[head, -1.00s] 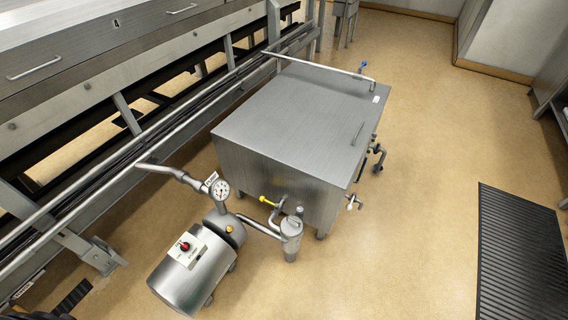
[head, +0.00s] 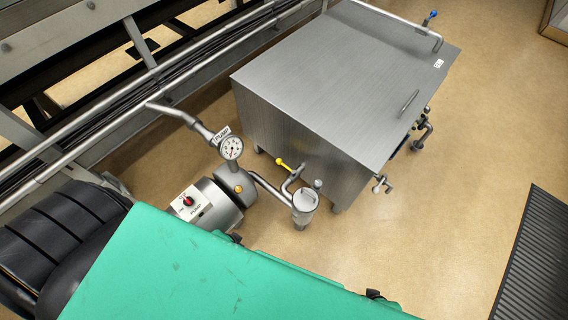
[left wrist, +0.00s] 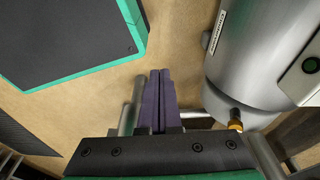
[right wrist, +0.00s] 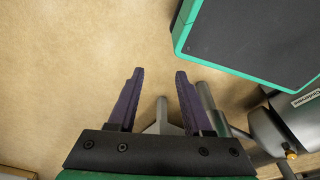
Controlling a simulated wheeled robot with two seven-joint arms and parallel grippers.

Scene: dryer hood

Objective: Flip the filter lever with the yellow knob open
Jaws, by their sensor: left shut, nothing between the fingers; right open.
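The filter lever with its yellow knob (head: 280,162) shows in the head view, in front of the steel tank's near side. Beside it stands the small upright filter housing (head: 305,205), joined by pipes to the pump. My left gripper (left wrist: 160,72) is shut and empty in the left wrist view, with floor beyond its fingertips. My right gripper (right wrist: 158,74) is open and empty in the right wrist view, also over floor. Neither gripper shows in the head view. I cannot make out the yellow-knobbed lever in either wrist view.
The pump (head: 210,205) with its gauge (head: 231,148) stands left of the filter. The steel tank (head: 345,80) stands behind it. A conveyor frame (head: 150,70) runs along the left. A dark floor grate (head: 535,255) lies at right. Floor right of the filter is clear.

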